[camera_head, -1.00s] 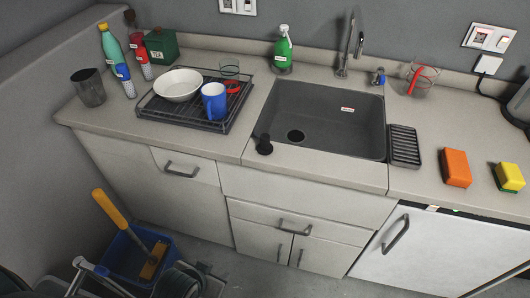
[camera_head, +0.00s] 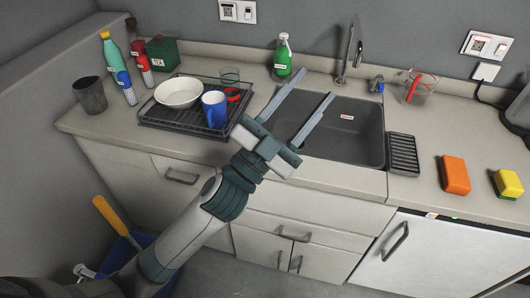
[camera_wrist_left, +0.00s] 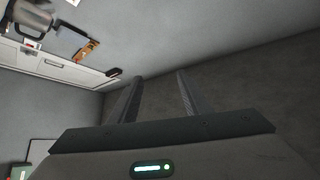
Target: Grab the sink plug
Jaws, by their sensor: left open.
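The dark grey sink (camera_head: 355,135) is set in the countertop, and its drain is hidden by my arm. The black sink plug is not visible now; my left gripper and wrist cover the sink's front left corner, where it stood. My left gripper (camera_head: 318,84) is open and empty, its two long fingers reaching over the sink's left part toward the back. In the left wrist view the open fingers (camera_wrist_left: 160,76) point at bare grey surfaces, with nothing between them. My right gripper is out of view.
A black drying rack (camera_head: 185,120) left of the sink holds a white bowl (camera_head: 178,93) and a blue mug (camera_head: 214,110). A green bottle (camera_head: 283,57) and the tap (camera_head: 350,55) stand behind. An orange sponge (camera_head: 455,175) lies right.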

